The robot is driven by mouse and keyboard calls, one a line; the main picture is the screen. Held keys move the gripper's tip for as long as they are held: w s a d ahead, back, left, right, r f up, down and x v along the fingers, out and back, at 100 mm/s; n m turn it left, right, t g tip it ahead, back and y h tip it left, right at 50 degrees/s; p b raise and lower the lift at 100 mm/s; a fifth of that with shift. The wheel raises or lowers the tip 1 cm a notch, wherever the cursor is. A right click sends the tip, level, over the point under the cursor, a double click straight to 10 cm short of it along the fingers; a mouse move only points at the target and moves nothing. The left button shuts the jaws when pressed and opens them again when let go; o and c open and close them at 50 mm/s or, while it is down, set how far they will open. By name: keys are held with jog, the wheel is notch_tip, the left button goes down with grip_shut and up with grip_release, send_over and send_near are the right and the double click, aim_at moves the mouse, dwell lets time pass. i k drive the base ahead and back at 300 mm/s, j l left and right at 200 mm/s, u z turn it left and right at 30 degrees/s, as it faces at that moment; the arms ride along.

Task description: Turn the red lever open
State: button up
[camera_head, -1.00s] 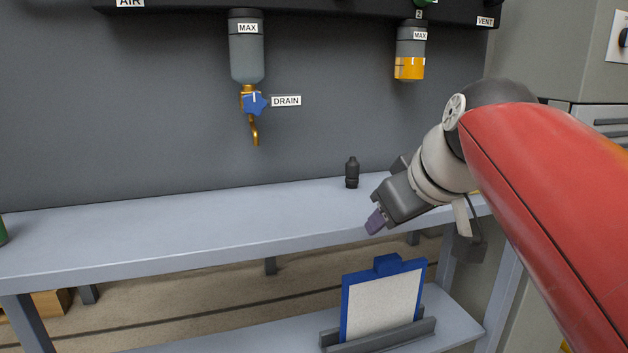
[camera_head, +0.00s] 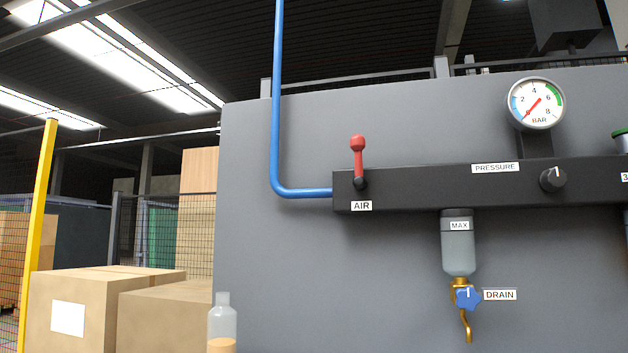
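The red lever (camera_head: 358,158) stands upright on the left end of the black manifold bar (camera_head: 420,188), above the AIR label (camera_head: 361,206). Its ball-shaped knob is at the top and its black pivot is on the bar's front. A blue pipe (camera_head: 277,110) comes down the grey wall and bends right into the bar's left end, beside the lever. Nothing touches the lever. My gripper is not in view now.
A pressure gauge (camera_head: 537,103) stands above the bar, its red needle pointing low left. A PRESSURE knob (camera_head: 553,179), a MAX bowl (camera_head: 458,243) and a blue DRAIN knob (camera_head: 467,297) are right of the lever. A bottle (camera_head: 222,325) and cardboard boxes (camera_head: 90,310) are lower left.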

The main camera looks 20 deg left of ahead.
aim_at(357, 143)
jog(key=u, duration=0.9)
